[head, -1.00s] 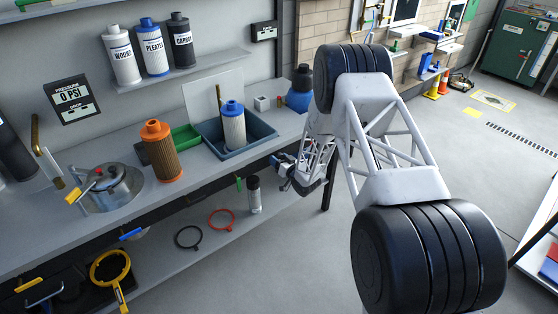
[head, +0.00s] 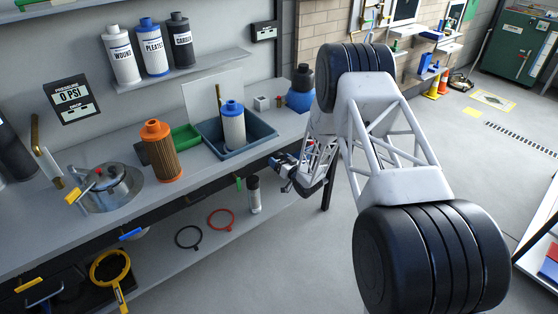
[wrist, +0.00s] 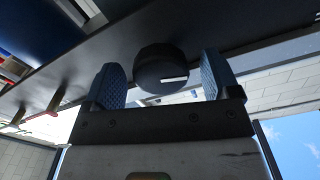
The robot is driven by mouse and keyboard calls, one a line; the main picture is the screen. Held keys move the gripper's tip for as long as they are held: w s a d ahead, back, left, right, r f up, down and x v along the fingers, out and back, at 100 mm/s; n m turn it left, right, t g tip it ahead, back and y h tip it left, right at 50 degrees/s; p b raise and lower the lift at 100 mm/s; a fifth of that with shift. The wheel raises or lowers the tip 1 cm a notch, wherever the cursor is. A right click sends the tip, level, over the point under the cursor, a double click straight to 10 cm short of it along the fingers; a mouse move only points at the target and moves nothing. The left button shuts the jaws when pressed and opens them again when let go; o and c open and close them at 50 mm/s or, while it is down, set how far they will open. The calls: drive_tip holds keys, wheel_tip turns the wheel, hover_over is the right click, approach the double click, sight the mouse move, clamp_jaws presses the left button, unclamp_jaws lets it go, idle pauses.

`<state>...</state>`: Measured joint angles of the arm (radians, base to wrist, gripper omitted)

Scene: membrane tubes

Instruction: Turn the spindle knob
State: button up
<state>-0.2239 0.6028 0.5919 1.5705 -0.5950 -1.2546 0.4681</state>
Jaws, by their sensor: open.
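A black round knob (wrist: 162,72) with a white mark on its face shows in the wrist view, in front of a dark surface. My gripper (wrist: 161,62) is open, with one blue ridged finger on each side of the knob. Gaps show between the knob and both fingers, so it is not gripped. In the head view my gripper (head: 284,166) is by the front edge of the workbench, at its right end. I cannot make out the knob in the head view.
The workbench (head: 90,232) holds a metal housing (head: 106,188), an orange-capped filter (head: 160,152) and a blue tray (head: 262,130) with a white filter. A lower shelf (head: 205,265) holds rings and a small bottle. Open floor lies right of my arm.

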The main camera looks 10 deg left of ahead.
drive_tip(key=v, duration=0.6)
drive_tip(key=shift+s+d, duration=0.3)
drive_tip(key=shift+c, duration=1.4)
drive_tip(key=n+y, duration=0.1)
drive_tip(key=n, duration=0.4)
drive_tip(key=f+n+y, duration=0.1)
drive_tip(key=n+y, duration=0.1)
drive_tip(key=n, duration=0.3)
drive_tip(key=w+n+y, duration=0.1)
drive_tip(key=n, duration=0.4)
drive_tip(key=shift+d+f+g, duration=0.3)
drive_tip(key=shift+d+g, duration=0.1)
drive_tip(key=shift+x, duration=3.9)
